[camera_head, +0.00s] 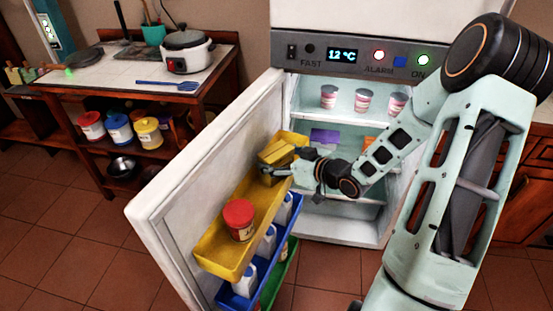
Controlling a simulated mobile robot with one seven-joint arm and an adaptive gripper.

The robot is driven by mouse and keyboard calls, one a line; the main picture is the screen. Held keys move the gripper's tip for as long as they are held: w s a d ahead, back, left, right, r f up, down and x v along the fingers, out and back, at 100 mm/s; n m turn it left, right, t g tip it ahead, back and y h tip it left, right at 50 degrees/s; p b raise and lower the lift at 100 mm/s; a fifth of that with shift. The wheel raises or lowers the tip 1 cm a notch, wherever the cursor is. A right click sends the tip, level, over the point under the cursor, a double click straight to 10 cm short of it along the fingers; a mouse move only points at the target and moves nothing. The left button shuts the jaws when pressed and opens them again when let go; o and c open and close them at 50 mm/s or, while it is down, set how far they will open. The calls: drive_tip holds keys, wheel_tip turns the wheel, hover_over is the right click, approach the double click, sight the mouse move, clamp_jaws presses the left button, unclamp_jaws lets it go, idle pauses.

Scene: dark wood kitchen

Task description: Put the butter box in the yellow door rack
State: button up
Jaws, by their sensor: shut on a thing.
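The butter box (277,151) is a yellow block at the far end of the yellow door rack (213,247). The rack is a long yellow tray on the inside of the open fridge door. My gripper (272,170) reaches in from the right and is shut on the box. The box appears over or within the rack's far end. I cannot tell whether it touches the rack's floor, because the gripper and similar yellow colours hide its lower edge. A jar with a red lid (238,213) stands in the rack's nearer part.
The fridge door (165,200) is open to the left. Below are a blue rack (233,300) with white bottles and a green rack (283,272). Pink-and-white cups (363,99) stand on a fridge shelf; a purple box (325,138) is lower. The yellow rack's middle has free room.

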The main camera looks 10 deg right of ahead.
drive_tip(key=shift+f, duration=0.1)
drive_tip(key=o, duration=1.4)
drive_tip(key=shift+c, duration=0.2)
drive_tip(key=shift+r, duration=0.25)
drive_tip(key=p+v, duration=0.2)
drive_tip(key=v, duration=1)
drive_tip(key=shift+f, duration=0.1)
